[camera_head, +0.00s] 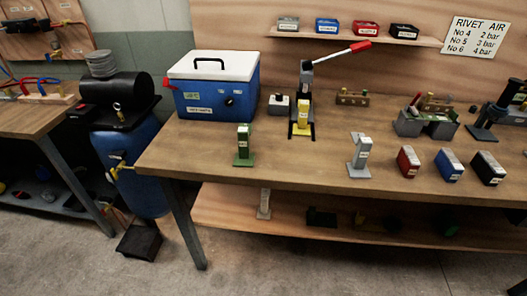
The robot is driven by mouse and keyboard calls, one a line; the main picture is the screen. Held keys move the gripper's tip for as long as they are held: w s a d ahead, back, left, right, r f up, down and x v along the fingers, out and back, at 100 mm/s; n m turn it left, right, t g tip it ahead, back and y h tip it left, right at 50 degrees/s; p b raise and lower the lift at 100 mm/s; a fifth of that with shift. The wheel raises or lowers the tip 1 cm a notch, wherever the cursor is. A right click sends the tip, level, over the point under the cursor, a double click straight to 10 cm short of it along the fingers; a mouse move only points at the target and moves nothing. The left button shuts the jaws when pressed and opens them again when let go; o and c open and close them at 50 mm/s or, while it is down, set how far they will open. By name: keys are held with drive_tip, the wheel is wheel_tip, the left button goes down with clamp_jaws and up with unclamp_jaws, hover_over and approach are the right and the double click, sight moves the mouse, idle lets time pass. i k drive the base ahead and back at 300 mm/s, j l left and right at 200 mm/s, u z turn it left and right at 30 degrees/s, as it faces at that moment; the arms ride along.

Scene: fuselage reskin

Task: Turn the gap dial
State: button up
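I cannot pick out a part that is plainly marked as the gap dial. A small grey box with a dark knob (279,104) stands on the bench between the blue cooler and the lever press. The lever press (303,95) is dark with a yellow block at its front, and its long lever rises to the right to a red grip. The labels are too small to read. My gripper is not in view.
The wooden bench (290,155) holds a green stand (243,148), a grey stand (359,155) and red, blue and black boxes along its front. A wall shelf (350,36) carries small bins. A blue barrel (134,165) stands left. Bare bench lies between the stands.

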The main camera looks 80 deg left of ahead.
sight(279, 97)
drive_tip(key=u, duration=2.8)
drive_tip(key=i+j+z, duration=0.3)
drive_tip(key=i+j, duration=0.2)
drive_tip(key=j, duration=0.1)
